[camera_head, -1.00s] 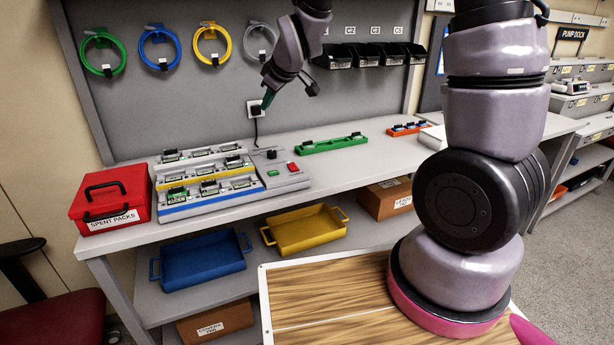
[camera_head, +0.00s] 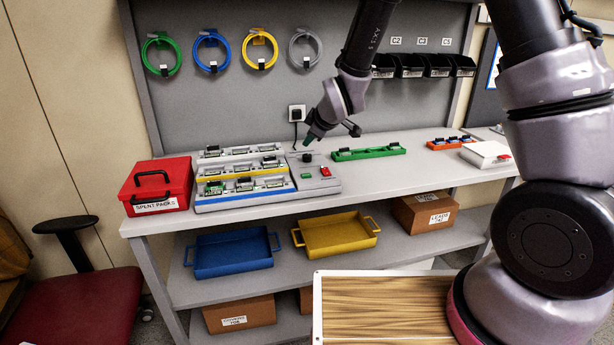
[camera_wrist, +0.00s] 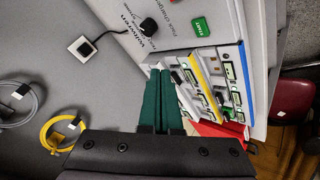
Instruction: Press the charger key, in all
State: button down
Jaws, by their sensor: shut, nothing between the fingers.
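The charger (camera_head: 285,197) stands on the bench with several packs in its grey, yellow and blue rows. Its control panel on the right carries a green key (camera_head: 306,175), a red switch (camera_head: 325,170) and a black knob (camera_head: 306,157). In the wrist view the green key reads START (camera_wrist: 200,26), and the black knob (camera_wrist: 148,27) shows beside it. My gripper (camera_head: 308,141) is shut and empty, its teal fingers close together, above the back of the charger near the knob. In the wrist view the fingertips (camera_wrist: 160,70) point toward the charger, apart from the key.
A red spent-packs box (camera_head: 160,184) stands left of the charger. A green tray (camera_head: 368,153) and an orange tray (camera_head: 450,143) lie to the right. A wall socket (camera_head: 297,114) with a black cord is behind. Coloured cable loops hang on the back panel. Bench front is clear.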

aim_at(309, 178)
jog(key=shift+f, duration=3.95)
jog(key=shift+f, duration=0.15)
jog(key=shift+f, duration=0.25)
jog(key=shift+f, duration=0.4)
jog(key=shift+r, duration=0.8)
jog(key=shift+r, duration=2.55)
